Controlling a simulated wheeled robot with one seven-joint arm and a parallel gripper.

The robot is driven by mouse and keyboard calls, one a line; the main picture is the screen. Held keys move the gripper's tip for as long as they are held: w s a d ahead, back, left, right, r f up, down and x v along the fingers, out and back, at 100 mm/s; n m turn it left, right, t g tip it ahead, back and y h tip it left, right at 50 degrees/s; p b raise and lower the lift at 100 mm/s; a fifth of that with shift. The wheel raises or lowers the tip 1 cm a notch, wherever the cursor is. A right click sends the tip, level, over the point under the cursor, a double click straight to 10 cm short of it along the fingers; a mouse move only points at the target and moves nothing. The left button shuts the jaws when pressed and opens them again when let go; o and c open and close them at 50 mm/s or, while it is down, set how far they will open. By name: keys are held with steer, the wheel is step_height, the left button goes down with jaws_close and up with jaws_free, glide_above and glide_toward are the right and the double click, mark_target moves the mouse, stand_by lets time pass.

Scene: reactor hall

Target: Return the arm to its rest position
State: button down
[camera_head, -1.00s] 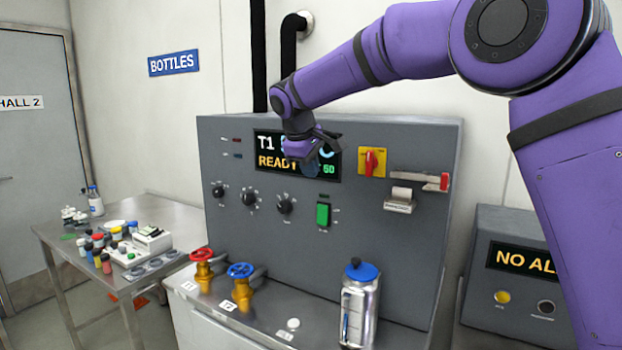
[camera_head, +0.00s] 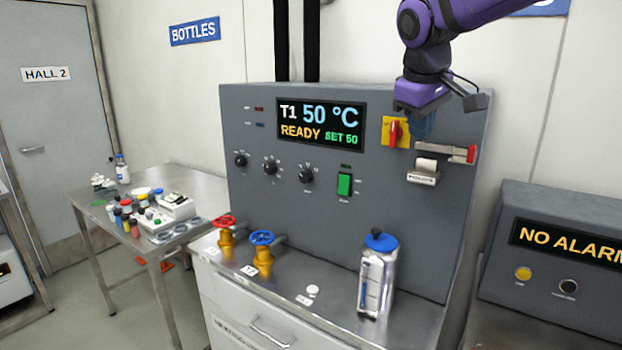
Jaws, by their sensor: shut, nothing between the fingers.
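My purple arm (camera_head: 466,12) comes in from the top right. My gripper (camera_head: 421,122) is at its lower end, in front of the upper right of the grey control panel (camera_head: 300,222). The gripper is shut and holds nothing. The display (camera_head: 321,125) reads T1 50 °C, READY, SET 50, and is uncovered.
A silver vessel with a blue lid (camera_head: 377,272) stands on the steel ledge, right of a red valve (camera_head: 226,230) and a blue valve (camera_head: 262,250). A side table (camera_head: 195,188) with bottles is at left. An alarm box (camera_head: 560,262) is at right.

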steer(key=s+d+f+m, duration=0.2)
steer(key=s+d+f, duration=0.1)
steer(key=s, duration=0.6)
steer(key=s+d+f+m+y, duration=0.1)
steer(key=s+d+f+m, duration=0.1)
steer(key=s, duration=0.6)
steer(key=s+d+f+m+t, duration=0.1)
steer(key=s+d+f+m, duration=0.2)
steer(key=s, duration=0.6)
steer(key=d+f, duration=0.1)
steer(key=d, duration=0.1)
steer(key=shift+s+d+y, duration=0.3)
steer(key=shift+d+y, duration=0.05)
steer(key=shift+y, duration=0.05)
